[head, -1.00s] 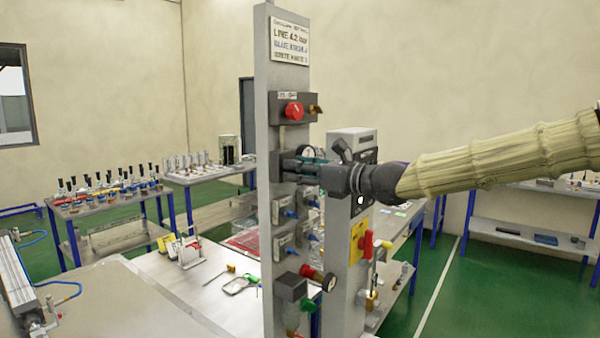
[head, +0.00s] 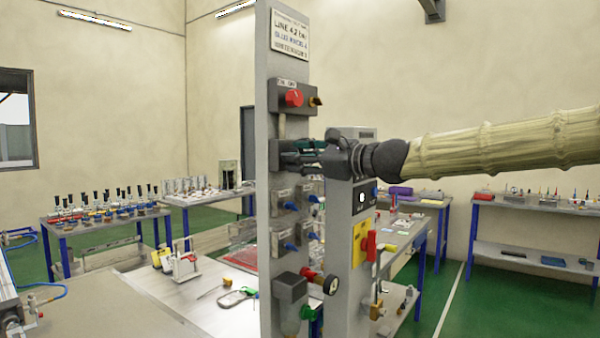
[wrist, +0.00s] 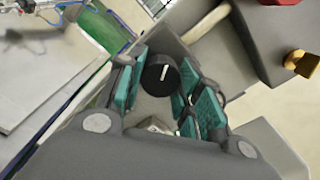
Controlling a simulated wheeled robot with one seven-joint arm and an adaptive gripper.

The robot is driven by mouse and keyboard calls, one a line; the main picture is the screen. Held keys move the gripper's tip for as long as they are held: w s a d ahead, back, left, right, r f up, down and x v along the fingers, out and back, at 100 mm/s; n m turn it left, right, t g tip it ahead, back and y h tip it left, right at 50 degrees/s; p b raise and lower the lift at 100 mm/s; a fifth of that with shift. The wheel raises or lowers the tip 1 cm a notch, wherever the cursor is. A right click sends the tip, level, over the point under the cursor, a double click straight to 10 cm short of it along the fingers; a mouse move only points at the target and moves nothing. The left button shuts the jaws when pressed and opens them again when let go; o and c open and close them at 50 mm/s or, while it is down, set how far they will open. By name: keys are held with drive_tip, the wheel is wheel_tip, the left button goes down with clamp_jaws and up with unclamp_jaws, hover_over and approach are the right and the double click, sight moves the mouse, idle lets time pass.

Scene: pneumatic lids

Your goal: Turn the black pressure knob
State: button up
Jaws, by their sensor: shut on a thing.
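The black pressure knob (wrist: 160,73) is round with a white line on its face. It shows in the wrist view between the green finger pads of my gripper (wrist: 162,92), which is shut on it. In the head view my gripper (head: 297,153) reaches in from the right to the upper middle of the grey panel post (head: 262,190). The fingers hide the knob there.
A red knob (head: 293,98) and a brass fitting (head: 316,101) sit just above my gripper. Several blue-handled valves (head: 290,206) are below it. A second post with a yellow plate and red switch (head: 369,244) stands close at the right. A workbench (head: 150,285) lies at the left.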

drive_tip(key=shift+n+b, duration=1.5)
drive_tip(key=o, duration=1)
drive_tip(key=shift+d, duration=0.1)
drive_tip(key=v, duration=1.2)
